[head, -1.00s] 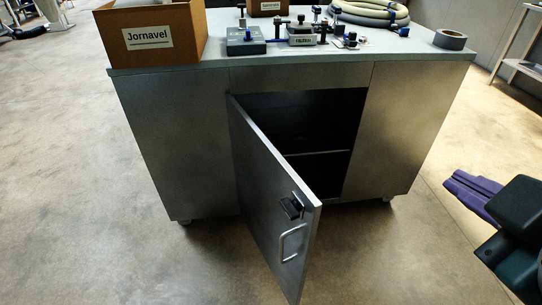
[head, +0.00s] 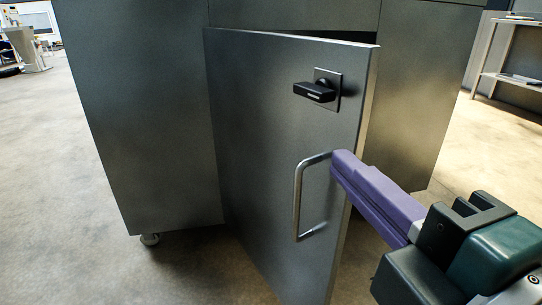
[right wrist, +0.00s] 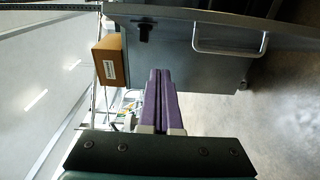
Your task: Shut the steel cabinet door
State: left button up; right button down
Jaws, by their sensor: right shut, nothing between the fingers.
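The grey steel cabinet door (head: 270,120) stands partly open in the head view, hinged at its left, its free edge swung out towards me. It carries a black latch knob (head: 316,91) and a bar handle (head: 299,200). My right gripper (head: 337,163), with purple fingers, is shut and empty; its tips overlap the door's outer face beside the top of the handle. I cannot tell whether they touch it. In the right wrist view the shut fingers (right wrist: 158,75) point towards the door (right wrist: 185,60), with the handle (right wrist: 232,50) to their right. My left gripper is out of view.
The cabinet body (head: 140,110) stands behind the door on small castors (head: 150,239). A brown box (right wrist: 110,61) shows in the right wrist view. A shelf rack (head: 505,60) stands at the far right.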

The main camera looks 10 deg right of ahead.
aim_at(328, 128)
jog(key=w, duration=0.7)
jog(key=w+d, duration=0.1)
jog(key=w, duration=0.3)
jog(key=shift+d+f, duration=0.1)
jog(key=shift+f, duration=0.25)
jog(key=shift+w+d, duration=0.2)
jog(key=shift+d, duration=0.25)
jog(key=shift+d, duration=0.1)
